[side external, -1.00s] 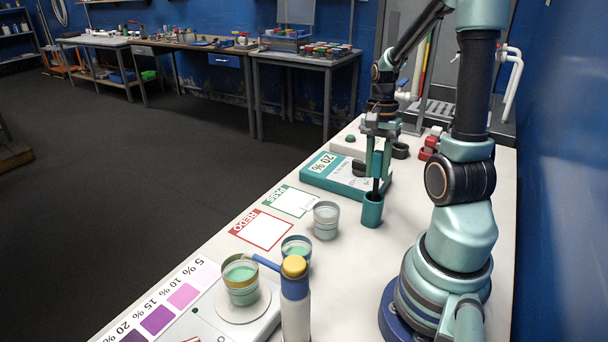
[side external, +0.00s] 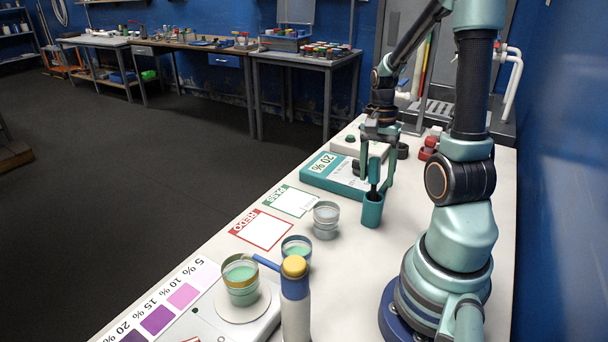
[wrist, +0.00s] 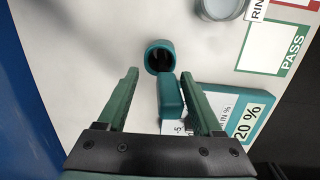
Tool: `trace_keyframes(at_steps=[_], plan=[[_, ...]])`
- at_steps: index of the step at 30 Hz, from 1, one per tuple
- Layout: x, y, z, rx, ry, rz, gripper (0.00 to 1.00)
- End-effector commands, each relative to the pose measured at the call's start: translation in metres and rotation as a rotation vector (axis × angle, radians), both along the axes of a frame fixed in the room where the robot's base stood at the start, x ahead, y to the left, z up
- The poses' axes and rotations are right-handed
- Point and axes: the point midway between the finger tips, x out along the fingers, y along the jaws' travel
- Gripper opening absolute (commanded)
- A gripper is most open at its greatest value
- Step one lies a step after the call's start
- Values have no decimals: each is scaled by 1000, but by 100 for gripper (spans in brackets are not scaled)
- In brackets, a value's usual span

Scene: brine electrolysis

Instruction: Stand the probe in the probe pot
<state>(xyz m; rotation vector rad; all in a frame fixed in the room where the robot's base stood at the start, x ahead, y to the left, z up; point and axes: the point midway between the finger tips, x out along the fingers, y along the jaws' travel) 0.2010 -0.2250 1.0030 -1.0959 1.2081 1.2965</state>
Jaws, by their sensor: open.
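The probe (side external: 375,170) has a teal handle and a dark lower end. Its dark end is inside the teal probe pot (side external: 372,213), and its handle stands above the rim, leaning slightly. In the wrist view the probe handle (wrist: 170,98) lies between my fingers, and the pot (wrist: 150,60) shows just past the fingertips. My gripper (side external: 376,182) is open, with one finger on each side of the handle. In the wrist view my gripper (wrist: 160,73) shows gaps beside the handle. The probe's lowest tip is hidden inside the pot.
A teal 20 % box (side external: 325,172) lies behind the pot. A grey cup (side external: 326,222), a cup of green liquid (side external: 297,250) and a white bottle with a yellow cap (side external: 294,305) stand nearer the camera. PASS (side external: 291,201) and REDO (side external: 262,230) cards lie to the left.

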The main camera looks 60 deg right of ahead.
Motion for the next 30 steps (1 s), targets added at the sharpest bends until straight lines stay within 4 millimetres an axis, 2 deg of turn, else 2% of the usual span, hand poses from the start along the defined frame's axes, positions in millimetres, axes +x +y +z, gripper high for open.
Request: trace_keyframes(at_steps=[5,15,21,25,30], plan=[[1,-2,11,-2,-2,0,67],[7,-8,77,-5,-5,0,67],[9,-10,107,-3,-2,0,67],[10,-11,117,-1,-1,0,67],[9,-11,120,0,0,0,67]])
